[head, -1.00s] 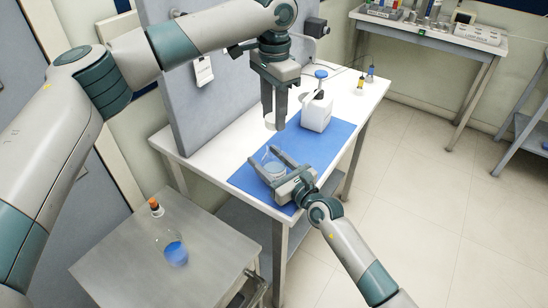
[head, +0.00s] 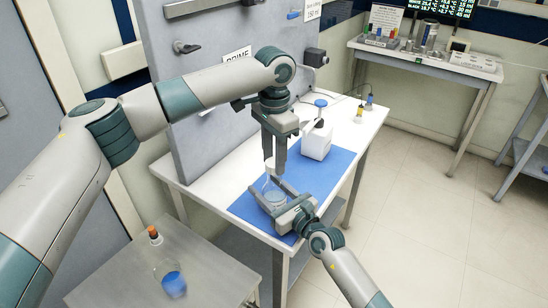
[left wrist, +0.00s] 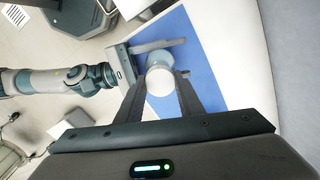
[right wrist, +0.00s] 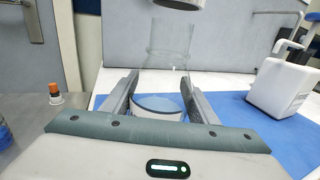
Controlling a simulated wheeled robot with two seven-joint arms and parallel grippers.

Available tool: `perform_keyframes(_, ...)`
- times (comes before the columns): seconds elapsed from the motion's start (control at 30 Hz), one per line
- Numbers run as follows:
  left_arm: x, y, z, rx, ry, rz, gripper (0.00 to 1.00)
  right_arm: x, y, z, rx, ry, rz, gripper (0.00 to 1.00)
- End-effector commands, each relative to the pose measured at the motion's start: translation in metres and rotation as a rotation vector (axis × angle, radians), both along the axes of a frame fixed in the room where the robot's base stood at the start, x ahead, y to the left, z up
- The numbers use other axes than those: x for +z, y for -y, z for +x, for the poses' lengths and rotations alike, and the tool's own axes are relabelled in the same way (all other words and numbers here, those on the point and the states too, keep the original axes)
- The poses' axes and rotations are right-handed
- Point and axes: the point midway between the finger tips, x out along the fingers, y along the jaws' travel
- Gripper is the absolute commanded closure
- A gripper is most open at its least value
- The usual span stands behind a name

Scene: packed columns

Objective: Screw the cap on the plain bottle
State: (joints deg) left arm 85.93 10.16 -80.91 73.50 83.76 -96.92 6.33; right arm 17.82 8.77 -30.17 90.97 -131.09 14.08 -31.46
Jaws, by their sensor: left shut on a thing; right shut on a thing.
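The plain bottle is a clear glass flask (right wrist: 168,50) with pale blue liquid low in it. It stands upright at the blue mat in the head view (head: 273,197). My right gripper (head: 287,203) is shut on its body from the near side; the fingers also show in the right wrist view (right wrist: 160,98). My left gripper (head: 275,157) points down and is shut on the white cap (left wrist: 160,80). The cap's underside shows in the right wrist view (right wrist: 180,4), just above the bottle's mouth and slightly right of it, seemingly apart from it.
Small bottles (head: 365,104) stand at the far table end. A grey panel (head: 190,100) rises behind.

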Motion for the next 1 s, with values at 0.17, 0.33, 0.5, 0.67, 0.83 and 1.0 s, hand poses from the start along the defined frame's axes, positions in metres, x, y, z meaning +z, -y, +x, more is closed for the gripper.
perform_keyframes(0.17, -0.001, 0.000, 0.000, 0.000, 0.000, 0.000, 0.87, -0.001, 0.000, 0.000, 0.000, -0.001, -0.001, 0.87)
perform_keyframes(0.33, -0.008, 0.000, 0.000, 0.000, 0.000, 0.000, 0.87, -0.001, 0.000, 0.000, 0.000, -0.001, -0.001, 0.87)
perform_keyframes(0.5, -0.016, 0.000, 0.000, 0.000, -0.001, -0.001, 0.87, -0.001, 0.000, 0.000, 0.000, -0.001, -0.001, 0.87)
perform_keyframes(0.67, -0.018, 0.000, 0.000, 0.000, 0.000, 0.000, 0.87, -0.001, 0.000, 0.000, 0.000, -0.001, -0.001, 0.87)
perform_keyframes(0.83, -0.018, 0.000, 0.000, 0.000, 0.000, 0.000, 0.87, -0.001, 0.000, 0.000, 0.000, -0.001, -0.001, 0.87)
perform_keyframes(1.0, -0.018, 0.000, 0.000, 0.000, 0.000, 0.000, 0.87, -0.001, 0.000, 0.000, 0.000, -0.001, -0.001, 0.87)
